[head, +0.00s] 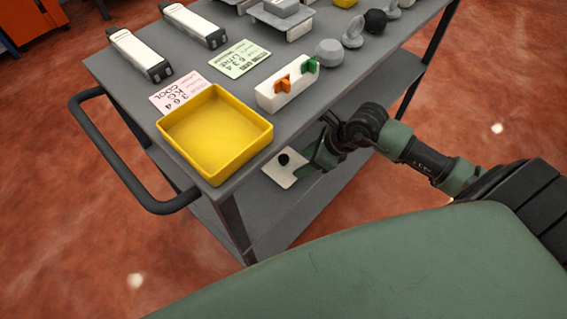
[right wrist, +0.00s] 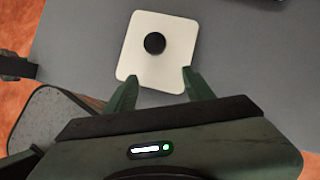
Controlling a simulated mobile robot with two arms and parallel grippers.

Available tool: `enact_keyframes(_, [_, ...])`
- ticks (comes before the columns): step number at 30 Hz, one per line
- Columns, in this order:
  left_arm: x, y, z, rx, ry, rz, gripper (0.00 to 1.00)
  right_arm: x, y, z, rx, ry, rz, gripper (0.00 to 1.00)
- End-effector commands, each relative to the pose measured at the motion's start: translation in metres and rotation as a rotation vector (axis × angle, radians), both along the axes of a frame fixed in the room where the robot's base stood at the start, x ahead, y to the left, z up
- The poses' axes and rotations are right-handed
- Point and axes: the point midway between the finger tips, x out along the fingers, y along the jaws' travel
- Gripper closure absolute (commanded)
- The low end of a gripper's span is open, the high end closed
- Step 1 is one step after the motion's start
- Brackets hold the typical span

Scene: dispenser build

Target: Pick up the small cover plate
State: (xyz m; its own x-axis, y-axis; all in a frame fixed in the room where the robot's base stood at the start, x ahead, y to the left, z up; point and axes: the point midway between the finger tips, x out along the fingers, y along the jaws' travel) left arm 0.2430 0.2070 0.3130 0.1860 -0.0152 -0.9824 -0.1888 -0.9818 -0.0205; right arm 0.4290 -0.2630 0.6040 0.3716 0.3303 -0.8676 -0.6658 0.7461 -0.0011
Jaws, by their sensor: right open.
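The small cover plate (right wrist: 174,63) is a white rounded square with a black round knob (right wrist: 155,43) at its middle. In the head view the plate (head: 272,174) shows at the cart's lower shelf, below the top's front edge, partly hidden by my gripper. My right gripper (right wrist: 158,85) is open and empty in the right wrist view. Its two green fingertips point at the plate's near edge, one near each near corner, with the knob beyond them. In the head view the right gripper (head: 308,168) reaches in from the right under the cart top. My left gripper is not in view.
The grey cart top (head: 300,125) overhangs the lower shelf (head: 262,215). A yellow tray (head: 215,135), a white block with orange and green levers (head: 287,90), label cards (head: 240,58) and grey knobs (head: 329,52) stand on top. A black handle (head: 150,200) juts out left.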

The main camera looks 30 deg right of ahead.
Motion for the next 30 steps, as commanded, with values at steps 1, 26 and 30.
enact_keyframes(1, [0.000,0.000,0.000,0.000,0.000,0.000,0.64,0.003,0.002,0.000,0.002,-0.001,-0.001,0.47])
enact_keyframes(26, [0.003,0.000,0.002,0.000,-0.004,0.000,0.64,0.040,0.036,-0.011,0.001,0.001,0.000,0.89])
enact_keyframes(30, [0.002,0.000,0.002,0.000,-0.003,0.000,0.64,0.040,0.036,-0.010,0.001,0.000,-0.001,1.00])
